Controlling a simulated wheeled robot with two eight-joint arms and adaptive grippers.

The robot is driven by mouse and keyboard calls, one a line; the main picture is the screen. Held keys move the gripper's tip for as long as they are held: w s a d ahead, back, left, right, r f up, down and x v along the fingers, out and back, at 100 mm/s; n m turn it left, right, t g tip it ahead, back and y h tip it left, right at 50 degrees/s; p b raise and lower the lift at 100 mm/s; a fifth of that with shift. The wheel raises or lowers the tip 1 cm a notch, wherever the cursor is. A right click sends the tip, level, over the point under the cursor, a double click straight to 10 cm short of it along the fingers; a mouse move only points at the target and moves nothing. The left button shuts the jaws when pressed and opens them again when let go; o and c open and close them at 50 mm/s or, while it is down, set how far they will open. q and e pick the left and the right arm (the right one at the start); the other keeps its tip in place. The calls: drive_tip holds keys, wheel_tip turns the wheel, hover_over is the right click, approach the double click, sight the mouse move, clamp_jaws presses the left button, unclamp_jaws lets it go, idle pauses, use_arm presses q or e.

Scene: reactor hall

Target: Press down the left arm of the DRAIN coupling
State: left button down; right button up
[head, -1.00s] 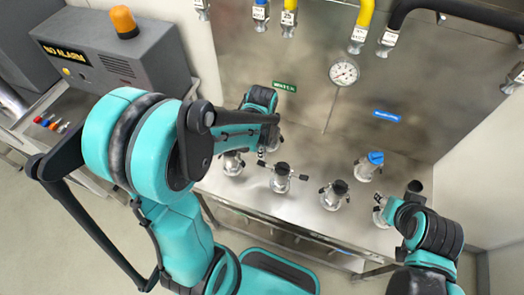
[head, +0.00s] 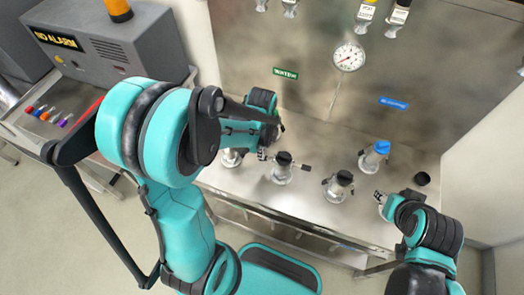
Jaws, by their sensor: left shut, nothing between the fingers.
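Several metal couplings with dark side arms stand on the steel bench (head: 310,212). No lettering on them is legible, so I cannot tell which is DRAIN. A black-topped coupling (head: 282,173) is nearest my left gripper (head: 266,151), with its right arm showing. My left gripper is shut and empty, at this coupling's upper left. It hides the coupling's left arm, and I cannot tell whether they touch. Another coupling (head: 232,158) is partly behind my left arm. My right gripper (head: 381,197) is low at the right, its fingers too small to read.
A black-topped coupling (head: 338,187) and a blue-topped one (head: 373,156) stand right of centre. A black round piece (head: 422,179) is near my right arm. A grey alarm box (head: 110,45) is at left.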

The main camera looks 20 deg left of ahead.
use_arm(q)
drive_tip(key=shift+d+f+b, duration=0.15)
drive_tip(key=shift+f+b, duration=0.4)
drive_tip(key=shift+f, duration=0.25)
drive_tip(key=shift+d+f+b, duration=0.4)
drive_tip(key=shift+f+b, duration=0.35)
drive_tip(key=shift+a+r, duration=0.1)
drive_tip(key=shift+r, duration=0.15)
drive_tip(key=shift+a+r+p, duration=0.5)
drive_tip(key=shift+a+p, duration=0.05)
drive_tip(key=shift+p, duration=0.05)
wheel_tip(320, 180, up, 6)
drive_tip(key=p, duration=0.4)
drive_tip(key=shift+p, duration=0.4)
